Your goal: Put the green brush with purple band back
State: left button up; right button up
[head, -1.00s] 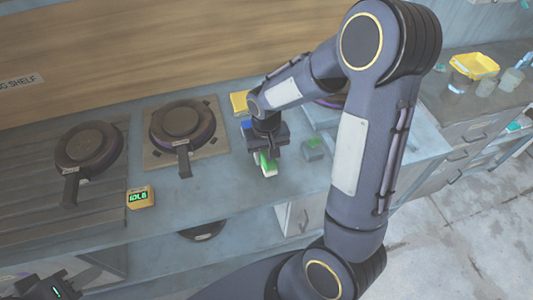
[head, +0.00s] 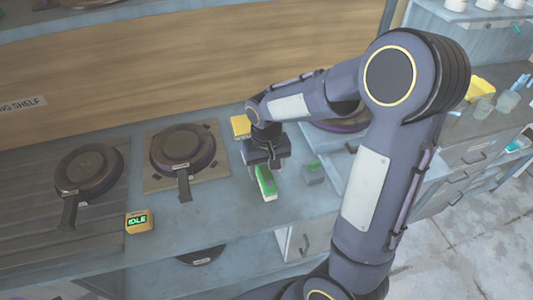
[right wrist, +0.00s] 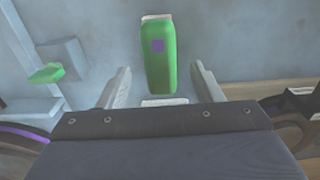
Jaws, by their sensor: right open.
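The green brush (head: 265,181) sits on the grey counter, just in front of and below my right gripper (head: 268,163). In the right wrist view the brush (right wrist: 160,62) shows a purple patch on its green body and pale edges at both ends. My right gripper (right wrist: 163,88) is open there, with one finger on each side of the brush's near end and gaps between. Whether the fingers are level with the brush or above it I cannot tell. My left gripper is not in view.
A grey block (head: 312,176) with a green piece stands right of the brush. A yellow block (head: 240,126) is behind my gripper. Two round plate presses (head: 183,147) and a yellow box reading IDLE (head: 139,221) are to the left. The counter between is clear.

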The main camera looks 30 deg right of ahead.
aim_at(266, 176)
notch_tip(266, 176, up, 7)
jog(key=s+a+r+t+y, duration=0.2)
jog(key=s, duration=0.6)
jog(key=s+a+r+n+t+y, duration=0.1)
jog(key=s+a+t, duration=0.1)
jog(key=s, duration=0.7)
jog(key=shift+r+t+y, duration=0.35)
jog(key=shift+t+y, duration=0.05)
jog(key=shift+t, duration=0.4)
